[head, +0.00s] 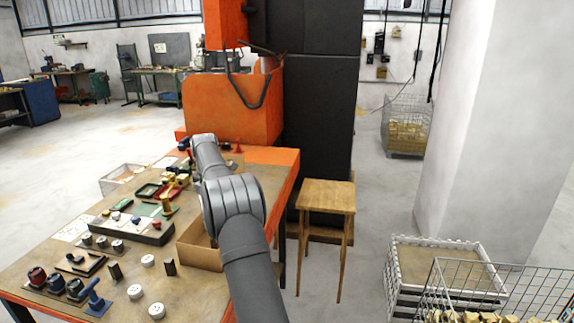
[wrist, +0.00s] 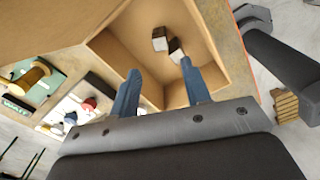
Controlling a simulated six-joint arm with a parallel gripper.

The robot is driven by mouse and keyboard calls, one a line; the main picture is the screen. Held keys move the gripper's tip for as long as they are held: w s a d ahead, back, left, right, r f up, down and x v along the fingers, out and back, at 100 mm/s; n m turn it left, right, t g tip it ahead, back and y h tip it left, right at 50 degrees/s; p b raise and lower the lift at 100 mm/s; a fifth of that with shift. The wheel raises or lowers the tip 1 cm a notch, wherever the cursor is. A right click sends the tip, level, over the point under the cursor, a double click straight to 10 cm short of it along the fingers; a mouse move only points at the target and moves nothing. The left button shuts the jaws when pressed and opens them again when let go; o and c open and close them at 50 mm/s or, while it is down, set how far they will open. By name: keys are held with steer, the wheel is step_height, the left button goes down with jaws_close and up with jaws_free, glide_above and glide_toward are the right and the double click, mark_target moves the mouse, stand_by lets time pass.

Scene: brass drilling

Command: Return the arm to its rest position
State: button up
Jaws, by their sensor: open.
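My grey arm (head: 245,235) reaches forward over the workbench in the head view, and I cannot make out its gripper clearly there. In the wrist view my gripper (wrist: 160,66) has its two blue fingers apart, with nothing seen held between them. The fingers point over an open cardboard box (wrist: 215,25). Two small dark-and-pale pieces (wrist: 160,40) show near the right fingertip; they appear to be inside the box. The box (head: 198,257) is partly hidden by my arm in the head view.
The workbench (head: 195,300) holds a dark tray (head: 130,232), several knobs and white discs. An orange machine (head: 235,105) stands behind. A wooden stool (head: 327,195) stands right of the bench; wire baskets (head: 500,290) and a white pillar (head: 490,120) are farther right.

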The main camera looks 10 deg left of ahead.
step_height(320, 180, down, 11)
steer(key=shift+r, duration=2.1)
